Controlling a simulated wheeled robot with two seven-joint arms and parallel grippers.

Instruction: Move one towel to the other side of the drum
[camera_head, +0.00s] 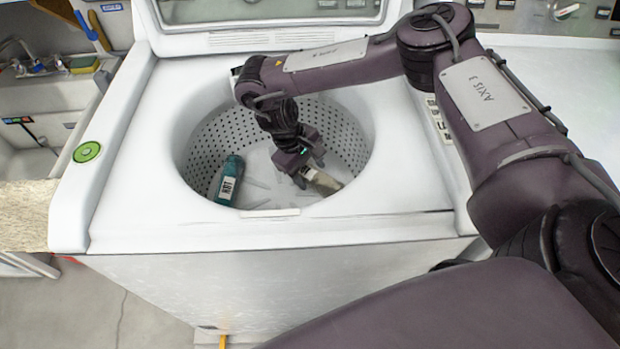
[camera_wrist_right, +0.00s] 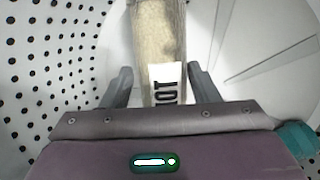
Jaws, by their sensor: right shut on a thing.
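The drum (camera_head: 352,140) of the white washing machine is open, with a perforated wall. A teal rolled towel (camera_head: 229,181) with a white label stands leaning in its left part. A beige rolled towel (camera_head: 325,183) is in the right part, under my right gripper (camera_head: 309,170). In the right wrist view the beige towel (camera_wrist_right: 160,45) lies between the two fingers (camera_wrist_right: 157,85), its white label close to the palm. The right gripper is shut on it. A bit of teal (camera_wrist_right: 298,138) shows at the right edge there. My left gripper is not in view.
The washer's raised lid (camera_head: 270,12) stands at the back. A green round object (camera_head: 87,152) is on the washer's top at left. A sink (camera_head: 40,125) is further left. The drum floor between the towels is mostly free.

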